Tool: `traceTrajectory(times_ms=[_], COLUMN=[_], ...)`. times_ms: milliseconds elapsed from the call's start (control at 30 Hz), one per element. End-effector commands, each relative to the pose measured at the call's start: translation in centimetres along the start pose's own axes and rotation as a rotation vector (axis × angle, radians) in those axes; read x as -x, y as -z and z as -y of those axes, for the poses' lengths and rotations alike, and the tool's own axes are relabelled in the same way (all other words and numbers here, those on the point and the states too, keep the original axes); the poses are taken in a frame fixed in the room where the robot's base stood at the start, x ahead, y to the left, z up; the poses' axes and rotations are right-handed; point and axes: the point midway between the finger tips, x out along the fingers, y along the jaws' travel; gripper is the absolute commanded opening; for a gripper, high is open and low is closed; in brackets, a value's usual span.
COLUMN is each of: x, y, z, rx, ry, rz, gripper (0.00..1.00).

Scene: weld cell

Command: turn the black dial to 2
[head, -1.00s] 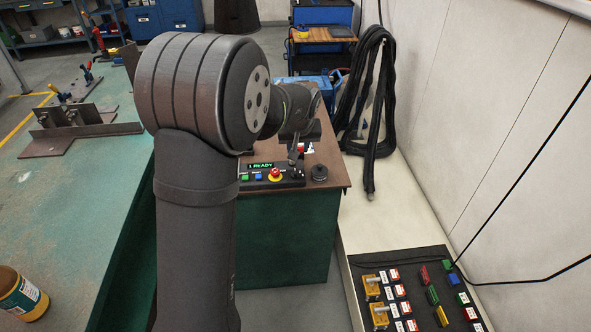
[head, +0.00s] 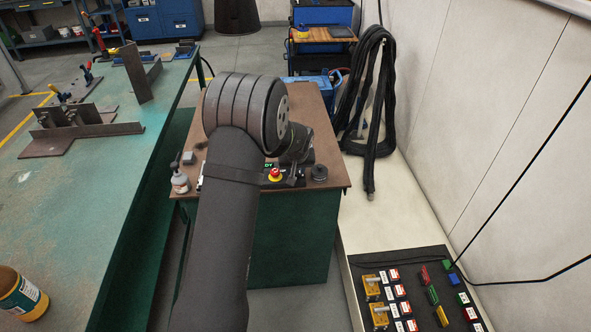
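A black control box stands at the front of the brown-topped cabinet (head: 335,182). Its red and yellow emergency button (head: 275,174) shows, with a sliver of a green-lit display (head: 268,165); my arm covers the rest. A black round knob-like piece (head: 319,172) sits to the right of the box, near the cabinet's front right corner. I cannot tell whether it is the black dial, and no number shows on it. My wrist is over the right part of the box. My gripper's fingers are hidden or too dark to make out there.
A small white bottle (head: 180,182) stands at the cabinet's left front corner. The green welding table (head: 90,210) lies left, with steel plates (head: 85,135) on it. A black panel (head: 408,300) with coloured blocks is at lower right. A black cable bundle (head: 370,100) hangs behind.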

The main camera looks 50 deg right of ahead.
Motion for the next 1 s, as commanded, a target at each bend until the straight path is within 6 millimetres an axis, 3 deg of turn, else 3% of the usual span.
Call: traceTrajectory(times_ms=[267,433,1000], x=[-0.12,-0.1,-0.07], y=[0.02,0.01,0.07], z=[-0.01,-0.01,0.12], rx=[0.0,0.0,-0.103], ry=[0.0,0.0,-0.044], rz=[-0.001,0.0,-0.001], gripper=[0.32,0.0,0.0])
